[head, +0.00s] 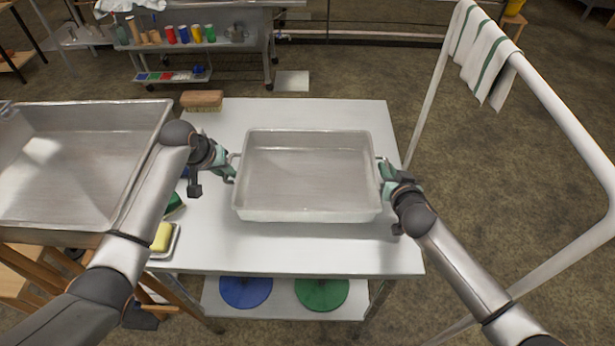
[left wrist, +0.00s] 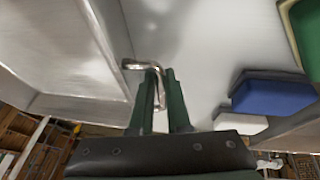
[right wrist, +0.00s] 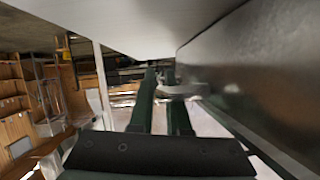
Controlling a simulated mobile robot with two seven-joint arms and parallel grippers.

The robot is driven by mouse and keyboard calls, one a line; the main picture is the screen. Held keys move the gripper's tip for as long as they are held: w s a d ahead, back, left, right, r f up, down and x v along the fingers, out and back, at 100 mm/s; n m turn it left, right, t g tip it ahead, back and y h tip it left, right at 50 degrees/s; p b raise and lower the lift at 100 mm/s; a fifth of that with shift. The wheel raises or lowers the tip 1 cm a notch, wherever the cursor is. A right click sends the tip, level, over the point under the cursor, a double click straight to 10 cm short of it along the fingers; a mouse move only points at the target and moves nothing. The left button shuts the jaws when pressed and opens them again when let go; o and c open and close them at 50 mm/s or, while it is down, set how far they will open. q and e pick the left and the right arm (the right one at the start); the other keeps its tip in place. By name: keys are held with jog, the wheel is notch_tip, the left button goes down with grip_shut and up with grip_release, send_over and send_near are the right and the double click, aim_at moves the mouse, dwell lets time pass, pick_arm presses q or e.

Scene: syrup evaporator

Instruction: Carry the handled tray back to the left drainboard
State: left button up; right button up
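The handled tray (head: 310,172) is a shallow, empty metal pan, level over the white table (head: 330,254). A shadow shows along its front; I cannot tell whether it touches the table. My left gripper (head: 232,172) is shut on its left handle, which shows as a bent metal bar (left wrist: 147,66) between the fingers (left wrist: 160,78). My right gripper (head: 384,175) is at the right handle (right wrist: 183,90), and its fingers (right wrist: 160,72) close around it. I cannot tell which surface is the left drainboard.
A large metal basin (head: 75,150) stands left of the table. A brush (head: 201,100) lies at the table's back left; a yellow sponge (head: 161,237) sits in a small dish at its front left. A white rail (head: 572,130) with a striped towel (head: 484,55) stands at right.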

pick_arm(q)
grip_shut()
pick_arm(e)
grip_shut()
dwell(0.5)
